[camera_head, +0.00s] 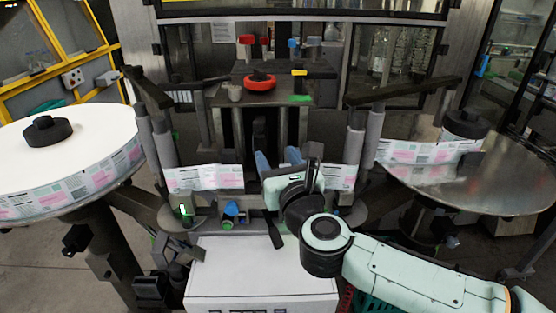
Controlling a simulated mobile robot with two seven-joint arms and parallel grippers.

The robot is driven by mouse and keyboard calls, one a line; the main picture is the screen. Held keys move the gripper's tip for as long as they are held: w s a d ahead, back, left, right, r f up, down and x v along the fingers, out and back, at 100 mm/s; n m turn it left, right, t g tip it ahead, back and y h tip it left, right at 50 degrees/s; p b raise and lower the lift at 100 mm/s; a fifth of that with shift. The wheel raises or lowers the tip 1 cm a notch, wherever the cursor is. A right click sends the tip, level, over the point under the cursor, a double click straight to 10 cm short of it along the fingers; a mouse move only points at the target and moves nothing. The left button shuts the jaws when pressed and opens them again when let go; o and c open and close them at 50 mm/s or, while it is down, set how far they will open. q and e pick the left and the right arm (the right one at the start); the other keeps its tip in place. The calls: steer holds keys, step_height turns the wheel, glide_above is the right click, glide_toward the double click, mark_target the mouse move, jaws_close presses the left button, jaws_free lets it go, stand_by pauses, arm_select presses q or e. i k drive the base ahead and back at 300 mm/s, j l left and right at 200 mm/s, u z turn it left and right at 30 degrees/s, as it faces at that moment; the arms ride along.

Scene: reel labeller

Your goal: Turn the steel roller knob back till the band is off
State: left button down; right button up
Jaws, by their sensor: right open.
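The printed label band (205,178) runs across the front of the labeller, and its middle is hidden behind my right gripper. My right arm comes in from the lower right. My right gripper (279,158) points away from me at the middle of the machine, with its two blue fingers apart and nothing seen between them. I cannot pick out the steel roller knob for certain; the gripper and wrist cover part of the machine's front. My left gripper is out of view.
A large label reel (70,150) lies at the left, and a steel disc (490,185) with a smaller roll stands at the right. A red handwheel (259,83) sits on top of the machine. A white box (255,270) stands in front, below my right wrist.

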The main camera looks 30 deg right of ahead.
mark_target(235, 92)
steer(key=k+j, duration=0.2)
steer(key=k, duration=0.3)
steer(key=k+j, duration=0.2)
steer(key=k, duration=0.25)
